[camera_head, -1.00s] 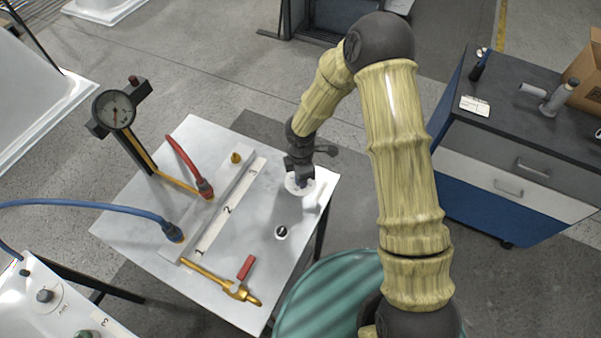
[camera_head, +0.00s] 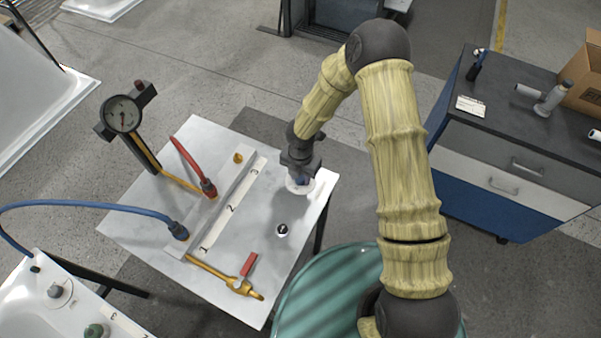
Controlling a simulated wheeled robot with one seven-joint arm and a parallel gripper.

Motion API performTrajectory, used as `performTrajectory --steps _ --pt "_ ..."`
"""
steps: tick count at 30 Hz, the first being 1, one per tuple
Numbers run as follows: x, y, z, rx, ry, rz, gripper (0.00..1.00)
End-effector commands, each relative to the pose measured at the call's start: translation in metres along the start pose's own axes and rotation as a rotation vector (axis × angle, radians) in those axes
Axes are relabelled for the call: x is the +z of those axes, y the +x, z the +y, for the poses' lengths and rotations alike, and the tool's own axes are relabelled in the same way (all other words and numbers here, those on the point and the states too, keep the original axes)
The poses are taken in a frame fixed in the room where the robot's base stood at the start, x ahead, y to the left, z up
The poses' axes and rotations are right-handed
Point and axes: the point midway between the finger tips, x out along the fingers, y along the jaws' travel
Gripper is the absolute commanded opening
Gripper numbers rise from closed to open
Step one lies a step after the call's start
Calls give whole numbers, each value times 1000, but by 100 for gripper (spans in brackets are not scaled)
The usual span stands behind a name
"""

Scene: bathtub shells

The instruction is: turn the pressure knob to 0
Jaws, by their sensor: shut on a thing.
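The pressure knob (camera_head: 300,182) is a small bluish-dark knob on a round white dial plate (camera_head: 303,190), at the right part of the white table. My gripper (camera_head: 298,179) points down over the dial and is shut on the knob. The gripper hides most of the knob and the dial marks, so I cannot read its setting. A round gauge (camera_head: 122,114) with a red needle stands on a post at the table's left; its figures are too small to read.
A small black-and-white knob (camera_head: 282,230) sits nearer on the white table (camera_head: 215,137). A teal drum (camera_head: 310,290) stands in front.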

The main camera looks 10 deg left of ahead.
Motion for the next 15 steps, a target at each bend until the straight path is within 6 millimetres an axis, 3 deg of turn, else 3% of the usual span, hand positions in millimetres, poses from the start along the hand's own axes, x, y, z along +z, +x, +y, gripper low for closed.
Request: performTrajectory --steps 15 --pt "2 -1 1 2 -34 -3 9"
